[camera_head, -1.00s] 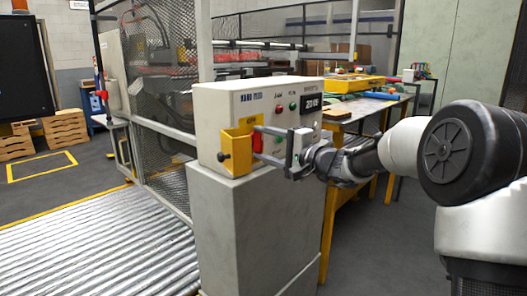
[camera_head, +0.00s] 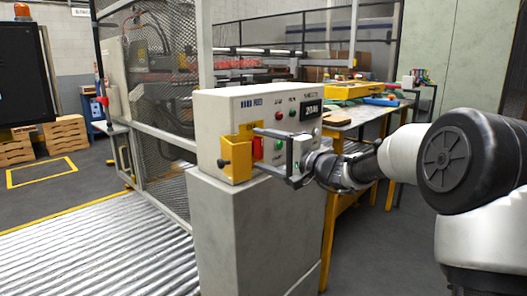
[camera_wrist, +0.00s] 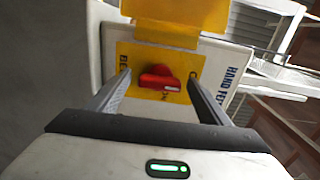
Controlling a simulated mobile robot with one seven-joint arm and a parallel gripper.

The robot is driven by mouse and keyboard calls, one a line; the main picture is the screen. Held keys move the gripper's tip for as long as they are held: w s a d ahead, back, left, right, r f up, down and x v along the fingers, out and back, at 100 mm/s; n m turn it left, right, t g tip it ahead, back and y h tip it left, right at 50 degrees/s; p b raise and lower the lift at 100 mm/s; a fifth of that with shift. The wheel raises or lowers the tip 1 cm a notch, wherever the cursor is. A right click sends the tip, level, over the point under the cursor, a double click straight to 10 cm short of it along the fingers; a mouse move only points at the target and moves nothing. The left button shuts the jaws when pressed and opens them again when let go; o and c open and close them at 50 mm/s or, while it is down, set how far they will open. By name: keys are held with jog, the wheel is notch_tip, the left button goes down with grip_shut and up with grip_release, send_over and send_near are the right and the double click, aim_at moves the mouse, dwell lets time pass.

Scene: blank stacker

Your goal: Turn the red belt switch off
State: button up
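The red belt switch (camera_wrist: 158,79) is a rotary knob on a yellow plate on the face of the control box (camera_head: 222,108). It also shows in the head view (camera_head: 257,148), beside the yellow guard (camera_head: 236,160). My gripper (camera_head: 254,147) reaches in from the right with its two fingers spread, one above and one below the switch. In the wrist view my fingers (camera_wrist: 158,82) stand on either side of the knob, with gaps visible. The gripper is open and holds nothing. The plate's lettering is partly hidden by my fingers.
The control box stands on a grey pedestal (camera_head: 225,225), with a roller conveyor (camera_head: 95,240) at its left. A mesh fence (camera_head: 170,100) rises behind. A workbench (camera_head: 355,116) with a yellow case (camera_head: 345,90) stands at the back right.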

jog(key=shift+d, duration=0.1)
jog(key=p+v, duration=0.1)
jog(key=v, duration=1.6)
jog(key=shift+p, duration=0.4)
jog(key=shift+s, duration=0.15)
